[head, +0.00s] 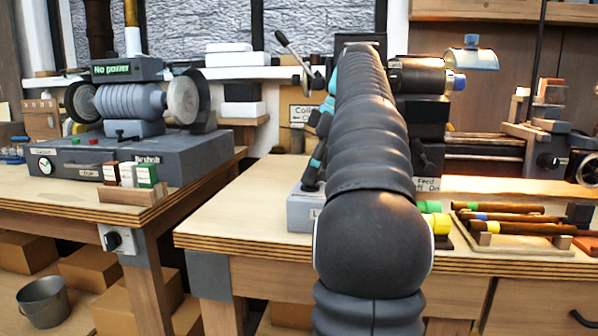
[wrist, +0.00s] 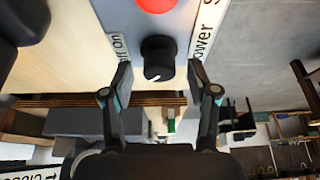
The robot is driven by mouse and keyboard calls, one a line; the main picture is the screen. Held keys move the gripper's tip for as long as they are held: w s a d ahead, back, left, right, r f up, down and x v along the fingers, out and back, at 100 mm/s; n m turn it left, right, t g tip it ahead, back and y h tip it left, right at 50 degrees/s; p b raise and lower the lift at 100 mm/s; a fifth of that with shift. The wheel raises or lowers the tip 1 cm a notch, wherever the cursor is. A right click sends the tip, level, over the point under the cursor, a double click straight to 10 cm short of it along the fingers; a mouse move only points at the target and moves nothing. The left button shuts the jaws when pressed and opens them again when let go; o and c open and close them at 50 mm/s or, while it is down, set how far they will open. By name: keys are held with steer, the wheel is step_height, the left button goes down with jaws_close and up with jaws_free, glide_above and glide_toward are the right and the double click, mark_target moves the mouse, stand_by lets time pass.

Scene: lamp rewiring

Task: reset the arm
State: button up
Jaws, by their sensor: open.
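My arm (head: 370,170) reaches forward over the right-hand bench and covers much of the middle of the head view. In the wrist view my gripper (wrist: 159,68) is open, with nothing between its fingers. A black knob (wrist: 158,57) with a white pointer mark lies beyond and roughly between the fingertips. I cannot tell if they touch it. The knob is on a grey panel (wrist: 188,30) with a red button (wrist: 156,4) and labels reading "On" and partly "Power". In the head view the gripper cannot be made out clearly.
A grey grinder-like machine (head: 130,103) with a "No power" sign stands on the left bench (head: 60,198). Handled tools (head: 515,217) lie on a rack at right, near a lathe-like machine (head: 550,150). A bucket (head: 43,300) stands lower left. A gap separates the benches.

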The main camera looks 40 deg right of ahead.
steer(key=a+f+m+h, duration=0.1)
steer(key=a+f+m, duration=0.15)
steer(key=a, duration=0.55)
steer(key=a+f+m+h, duration=0.15)
steer(key=a+f, duration=0.25)
steer(key=a, duration=0.5)
steer(key=s+a+f+m+t, duration=0.1)
steer(key=s+a+f+m, duration=0.1)
steer(key=s+a+f, duration=0.4)
steer(key=s+a+f+m+t, duration=0.1)
steer(key=s+a+f, duration=0.5)
steer(key=f, duration=0.7)
steer(key=s+m, duration=0.1)
steer(key=s, duration=0.1)
steer(key=shift+s+a+f, duration=0.2)
steer(key=shift+s+a, duration=0.15)
steer(key=shift+s, duration=0.05)
steer(key=shift+h, duration=0.25)
steer(key=c, duration=0.3)
steer(key=shift+d, duration=0.15)
steer(key=shift+c, duration=0.2)
